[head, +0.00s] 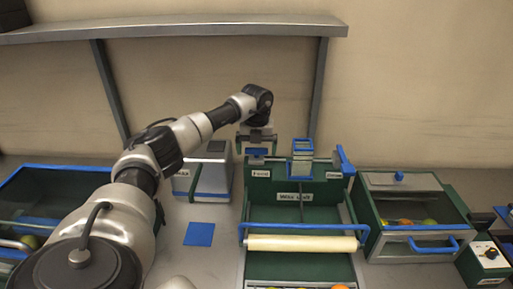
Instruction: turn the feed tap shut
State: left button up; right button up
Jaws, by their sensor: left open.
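The green wax unit (265,205) stands in the middle of the bench. A small label that seems to read "Feed" (261,173) is at its back left. Just above this label is a blue piece (257,152), which looks like the feed tap's handle. My left gripper (257,146) points down right over it and is open; its fingers partly hide the piece. I cannot tell whether they touch it or how the tap is turned. A second blue handle (344,160) stands tilted at the unit's back right, above another label. My right gripper is not in view.
A clear blue-edged container (302,158) stands close right of my left gripper. A pale roller (302,243) and blue bar cross the unit's front. A grey box (213,170) is to the left, a green crate (385,190) with fruit to the right. A shelf (200,27) hangs above.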

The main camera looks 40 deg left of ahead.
pick_arm(q)
jog(key=shift+d+f, duration=0.1)
jog(key=shift+f, duration=0.3)
jog(key=shift+s, duration=0.1)
jog(key=c, duration=0.9)
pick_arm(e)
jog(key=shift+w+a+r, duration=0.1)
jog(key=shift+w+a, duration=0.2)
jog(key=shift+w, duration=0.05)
